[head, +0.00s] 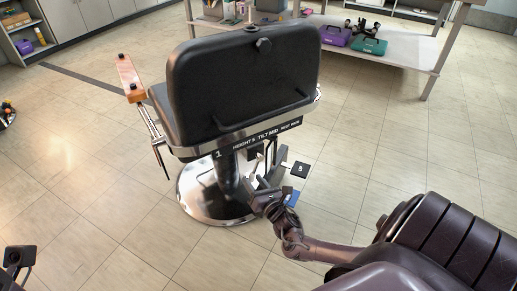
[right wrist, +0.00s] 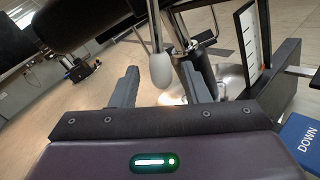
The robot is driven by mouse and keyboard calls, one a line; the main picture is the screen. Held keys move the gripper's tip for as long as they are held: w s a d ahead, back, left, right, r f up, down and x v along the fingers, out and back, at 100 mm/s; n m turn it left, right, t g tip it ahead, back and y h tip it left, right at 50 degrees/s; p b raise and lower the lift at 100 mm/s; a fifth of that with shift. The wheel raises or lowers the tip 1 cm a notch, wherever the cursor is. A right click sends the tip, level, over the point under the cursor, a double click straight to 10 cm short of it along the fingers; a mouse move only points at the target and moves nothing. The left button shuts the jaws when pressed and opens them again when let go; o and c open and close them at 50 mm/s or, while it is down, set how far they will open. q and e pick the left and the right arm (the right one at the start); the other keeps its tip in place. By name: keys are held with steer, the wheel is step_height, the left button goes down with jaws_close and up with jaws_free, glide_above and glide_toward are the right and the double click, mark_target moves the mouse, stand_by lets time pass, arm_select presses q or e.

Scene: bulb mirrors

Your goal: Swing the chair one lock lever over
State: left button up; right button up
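Chair one (head: 243,90) stands with its black back toward me, on a round chrome base (head: 190,195). My right gripper (head: 264,183) is low by the chair's column, at the right of the base. In the right wrist view its two fingers (right wrist: 164,88) are spread apart. A lever with a pale grey rounded knob (right wrist: 160,70) hangs in the gap between them, with no clear contact. The small levers are partly hidden by my gripper in the head view.
A blue "DOWN" plate (right wrist: 302,140) lies close to the right of my gripper, beside an upright marked scale (right wrist: 248,48). A black block (head: 300,169) is near it. A bench (head: 400,48) with purple and teal cases stands behind. Floor at left is open.

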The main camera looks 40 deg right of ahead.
steer(key=shift+s+a+r+p, duration=0.1)
steer(key=shift+s+p, duration=0.45)
steer(key=shift+s, duration=0.15)
steer(key=s, duration=0.1)
steer(key=s+p, duration=0.1)
steer(key=s, duration=0.1)
steer(key=s+p, duration=0.1)
steer(key=shift+s+a, duration=0.25)
steer(key=shift+a, duration=0.15)
steer(key=s+a+p, duration=0.1)
steer(key=s+p, duration=0.1)
steer(key=s, duration=0.5)
steer(key=shift+s, duration=0.35)
